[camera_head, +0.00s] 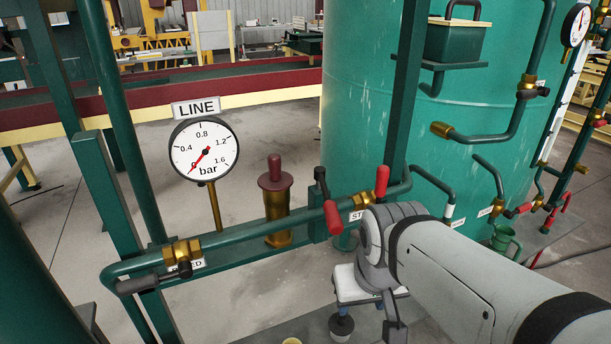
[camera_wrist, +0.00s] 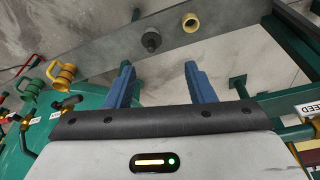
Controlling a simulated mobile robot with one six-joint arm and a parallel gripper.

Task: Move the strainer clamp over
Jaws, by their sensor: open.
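My gripper (camera_wrist: 161,78) is open and empty, with its two blue fingers apart over bare floor in the wrist view. In the head view my gripper (camera_head: 356,303) hangs below and in front of the green pipe, pointing down. A lever with a black knob and a red grip (camera_head: 330,207) sits on a green block on the pipe, above and left of my gripper. It may be the strainer clamp, but no readable label confirms this. A label beginning "ST" (camera_head: 355,216) is partly hidden by my arm.
A LINE gauge (camera_head: 204,150), a brass and red fitting (camera_head: 276,200) and a black-handled feed valve (camera_head: 180,262) are at left. A red-handled valve (camera_head: 382,181) stands close to my wrist. Below is a grey plate (camera_wrist: 110,62) with a black knob (camera_wrist: 151,41) and yellow ring (camera_wrist: 191,22).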

